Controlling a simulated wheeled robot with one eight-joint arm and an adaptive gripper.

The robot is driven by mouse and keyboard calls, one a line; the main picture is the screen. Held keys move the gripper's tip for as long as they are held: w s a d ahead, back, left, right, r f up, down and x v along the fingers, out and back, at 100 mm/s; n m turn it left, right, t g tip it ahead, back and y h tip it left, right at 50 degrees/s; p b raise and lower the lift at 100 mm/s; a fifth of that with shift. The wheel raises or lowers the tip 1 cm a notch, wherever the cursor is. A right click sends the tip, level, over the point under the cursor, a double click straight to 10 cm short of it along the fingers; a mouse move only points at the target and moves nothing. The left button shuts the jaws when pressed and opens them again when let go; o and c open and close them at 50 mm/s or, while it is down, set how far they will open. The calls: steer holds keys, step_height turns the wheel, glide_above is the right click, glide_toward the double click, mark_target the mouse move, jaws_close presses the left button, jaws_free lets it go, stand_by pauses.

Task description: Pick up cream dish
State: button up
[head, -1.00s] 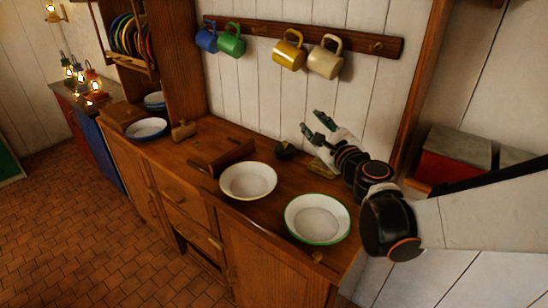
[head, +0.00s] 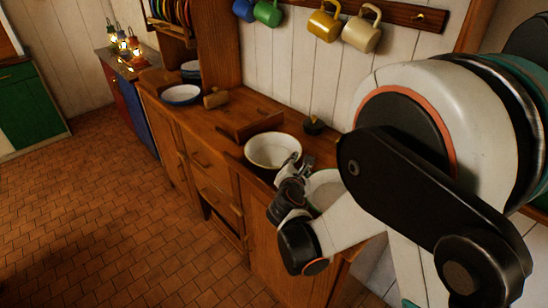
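The cream dish (head: 268,148), a round shallow bowl, is on the wooden counter in front of the wooden box. My gripper (head: 300,162) is at its right edge, with its fingertips over or beside the rim. Whether they touch or grip the rim is too small to tell. A second pale dish (head: 324,190), green-rimmed in the earlier view, lies just right of my gripper and is partly hidden by my arm.
A wooden box (head: 240,127) and a small dark object (head: 314,126) stand behind the dishes. A blue-rimmed dish (head: 181,95) and a wooden mallet (head: 216,98) are farther left. Mugs (head: 324,20) hang above. The tiled floor (head: 130,215) is clear.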

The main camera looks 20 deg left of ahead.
steer(key=x, duration=0.3)
steer(key=shift+w+a+f+b, duration=0.1)
steer(key=shift+w+b, duration=0.2)
steer(key=b+x, duration=0.2)
steer(key=x, duration=0.3)
steer(key=shift+a, duration=0.2)
jaws_close()
